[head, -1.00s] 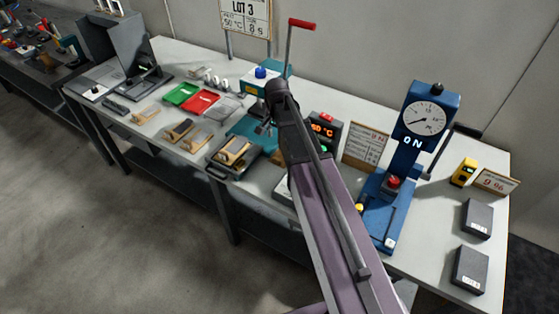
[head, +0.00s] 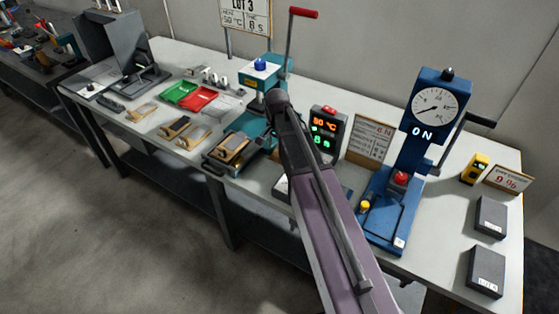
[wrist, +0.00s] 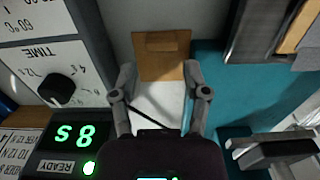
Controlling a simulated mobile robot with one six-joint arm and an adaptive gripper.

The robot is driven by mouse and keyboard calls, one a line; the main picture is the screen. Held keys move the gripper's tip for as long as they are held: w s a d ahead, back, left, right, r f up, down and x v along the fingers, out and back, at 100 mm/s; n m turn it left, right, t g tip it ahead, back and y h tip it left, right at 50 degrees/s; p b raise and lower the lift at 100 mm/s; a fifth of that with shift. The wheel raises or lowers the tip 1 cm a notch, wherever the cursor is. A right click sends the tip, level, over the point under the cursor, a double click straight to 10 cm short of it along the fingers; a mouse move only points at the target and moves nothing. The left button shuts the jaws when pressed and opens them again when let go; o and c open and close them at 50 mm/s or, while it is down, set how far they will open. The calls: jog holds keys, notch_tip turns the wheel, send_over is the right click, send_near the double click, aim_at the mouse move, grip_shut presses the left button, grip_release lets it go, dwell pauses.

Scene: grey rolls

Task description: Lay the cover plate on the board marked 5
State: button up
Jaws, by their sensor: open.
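A tan-brown plate with a small raised block (wrist: 160,62), which looks like the cover plate, lies flat on the white bench in the wrist view. A sliver of it (head: 275,155) shows in the head view, right of the teal press. My gripper (wrist: 158,72) is open, its fingers apart on either side of the plate's near edge; nothing is held. In the head view the gripper is hidden behind my arm. A tan board in a metal frame (head: 232,147) sits at the press's front. No 5 is legible on any board.
The teal press (head: 259,75) with a red-handled lever stands beside the plate. A controller (head: 326,132) reading 50 °C and 8 s stands to its right. A blue gauge press (head: 400,180) is further right.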

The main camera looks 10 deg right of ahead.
aim_at(277, 156)
jog(key=shift+f, duration=0.35)
jog(key=shift+w+f+b, duration=0.15)
jog(key=shift+f+b, duration=2.4)
jog(key=shift+b, duration=0.2)
jog(key=shift+c, duration=0.2)
jog(key=c, duration=0.7)
